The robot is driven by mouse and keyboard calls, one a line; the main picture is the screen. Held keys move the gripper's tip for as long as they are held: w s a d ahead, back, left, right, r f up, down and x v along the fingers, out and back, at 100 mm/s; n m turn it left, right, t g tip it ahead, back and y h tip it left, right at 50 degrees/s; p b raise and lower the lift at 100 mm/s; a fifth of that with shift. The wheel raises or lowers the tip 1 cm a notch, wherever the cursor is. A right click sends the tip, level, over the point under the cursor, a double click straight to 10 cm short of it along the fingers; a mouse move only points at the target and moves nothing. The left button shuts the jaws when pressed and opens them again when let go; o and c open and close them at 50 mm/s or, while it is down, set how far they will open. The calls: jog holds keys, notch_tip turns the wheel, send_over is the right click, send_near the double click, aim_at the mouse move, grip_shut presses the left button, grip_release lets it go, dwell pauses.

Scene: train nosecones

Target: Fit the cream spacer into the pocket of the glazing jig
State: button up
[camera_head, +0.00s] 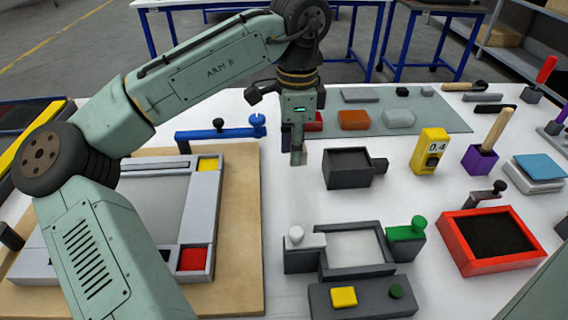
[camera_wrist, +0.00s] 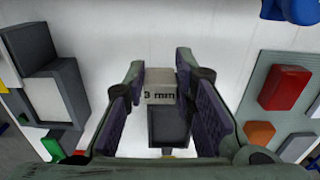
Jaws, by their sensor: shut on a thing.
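My gripper (camera_head: 298,150) hangs over the white table, fingers pointing down, and is shut on a pale spacer marked "3 mm" (camera_wrist: 160,82). The spacer looks greyish cream and sits between the dark finger pads in the wrist view. It is held above the table, apart from any fixture. What appears to be the glazing jig (camera_head: 203,205) is the pale grey frame on a wooden board at left. Yellow (camera_head: 208,164) and red (camera_head: 193,259) blocks sit at its right corners. My arm hides much of its left side, so not all pockets show.
A dark open box (camera_head: 348,166) stands just right of my gripper. A blue-handled bar (camera_head: 215,133) lies behind the jig. A smaller pane fixture (camera_head: 358,248) with white and green knobs stands in front. A grey-green mat (camera_head: 440,110) holds several blocks. Bare table lies between board and box.

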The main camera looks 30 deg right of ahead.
aim_at(293, 187)
jog(key=shift+f+p, duration=0.5)
jog(key=shift+f, duration=3.1)
jog(key=shift+s+f, duration=0.1)
jog(key=shift+f, duration=0.05)
jog(key=o, duration=1)
